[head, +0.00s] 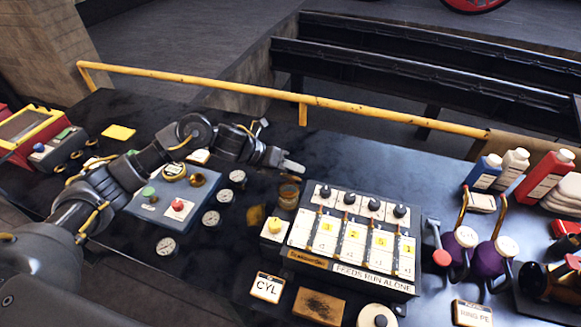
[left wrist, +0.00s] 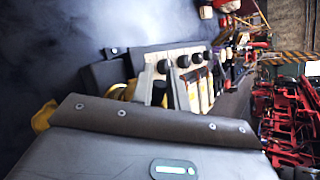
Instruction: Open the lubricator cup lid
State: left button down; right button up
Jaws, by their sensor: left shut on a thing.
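The lubricator cup (head: 289,196), a small amber-brown cup, stands at the back left corner of the lubricator box (head: 350,284). My left gripper (head: 292,167) reaches in from the left, just above and behind the cup. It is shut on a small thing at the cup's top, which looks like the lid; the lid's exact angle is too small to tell. In the left wrist view the lubricator box (left wrist: 188,62) shows beyond my gripper's housing; the cup and the grip itself are hidden there. My right gripper is not in view.
A blue gauge box (head: 150,205) with dials stands left of the cup, under my left arm. A yellow rail (head: 220,90) runs along the bench's back edge. Bottles (head: 515,165) and purple-bodied oil cans (head: 460,240) stand at the right. The bench behind the lubricator is clear.

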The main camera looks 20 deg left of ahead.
pick_arm(q)
jog(key=shift+w+d+f+n+g+y+b, duration=0.1)
jog(key=shift+w+f+n+g+y+b, duration=0.1)
jog(key=shift+w+n+g+b, duration=0.55)
jog(key=shift+w+f+n+g+y+b, duration=0.2)
jog(key=shift+w+n+g+b, duration=0.2)
jog(key=shift+g+b, duration=0.65)
jog(key=shift+w+r+g, duration=0.1)
jog(key=shift+g, duration=0.2)
jog(key=c, duration=1.4)
grip_release()
jog(key=shift+c, duration=0.2)
jog(key=b+v, duration=0.3)
jog(key=v, duration=0.7)
jog(key=shift+a+r, duration=0.25)
jog(key=shift+a, duration=0.05)
